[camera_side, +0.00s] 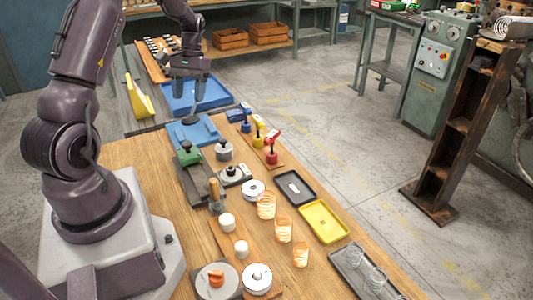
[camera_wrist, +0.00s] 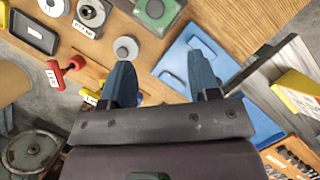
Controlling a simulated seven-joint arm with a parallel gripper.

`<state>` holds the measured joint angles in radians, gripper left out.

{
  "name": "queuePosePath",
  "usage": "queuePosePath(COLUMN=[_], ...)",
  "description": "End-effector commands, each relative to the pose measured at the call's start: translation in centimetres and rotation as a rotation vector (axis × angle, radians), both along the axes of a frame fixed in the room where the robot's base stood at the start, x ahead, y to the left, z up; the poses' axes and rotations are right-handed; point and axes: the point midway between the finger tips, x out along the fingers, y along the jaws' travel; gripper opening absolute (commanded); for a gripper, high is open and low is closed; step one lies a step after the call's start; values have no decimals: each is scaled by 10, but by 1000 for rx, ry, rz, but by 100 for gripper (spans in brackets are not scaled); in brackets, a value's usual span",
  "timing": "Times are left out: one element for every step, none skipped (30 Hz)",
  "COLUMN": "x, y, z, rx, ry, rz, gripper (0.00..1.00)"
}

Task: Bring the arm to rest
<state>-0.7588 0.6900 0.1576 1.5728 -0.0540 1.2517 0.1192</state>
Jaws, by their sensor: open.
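In the wrist view the two blue-grey fingers (camera_wrist: 162,75) stand apart, with bare wood and part of a blue plate (camera_wrist: 181,68) seen beyond. The gripper touches nothing that I can see.
Glowing orange coils (camera_side: 284,229) stand mid-bench, near a black tray (camera_side: 306,199) and a yellow tray (camera_side: 335,211). Red, yellow and blue-handled tools (camera_side: 258,140) and a yellow wedge-shaped piece (camera_side: 137,99) are near the far end. A dark wooden stand (camera_side: 446,150) is at right, across open floor.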

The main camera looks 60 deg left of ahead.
Motion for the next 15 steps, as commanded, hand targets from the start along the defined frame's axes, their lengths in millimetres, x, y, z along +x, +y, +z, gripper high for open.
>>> queuePosePath(x=[-6, -7, -7, -5, -4, -1, 1, 3, 5, 7, 8, 8, 8, 7, 6], y=[-7, -11, -20, -27, -35, -47, -56, -66, -80, -91, -102, -117, -129, -141, -157], z=[-6, -4, 2, 8, 14, 24, 31, 39, 49, 57, 64, 74, 82, 89, 98], rx=[-7, -1, 12, 25, 36, 54, 68, 82, 100, 114, 128, 148, 162, 176, 194], ry=[10, 3, -10, -25, -39, -62, -80, -101, -128, -150, -173, -206, -232, -258, -293], rz=[6, 8, -1, -10, -22, -42, -60, -79, -106, -128, -151, -186, -212, -239, -275], gripper=[56, 56, 56, 56, 56, 56, 56, 56, 56, 56, 56, 56, 56, 56, 56])
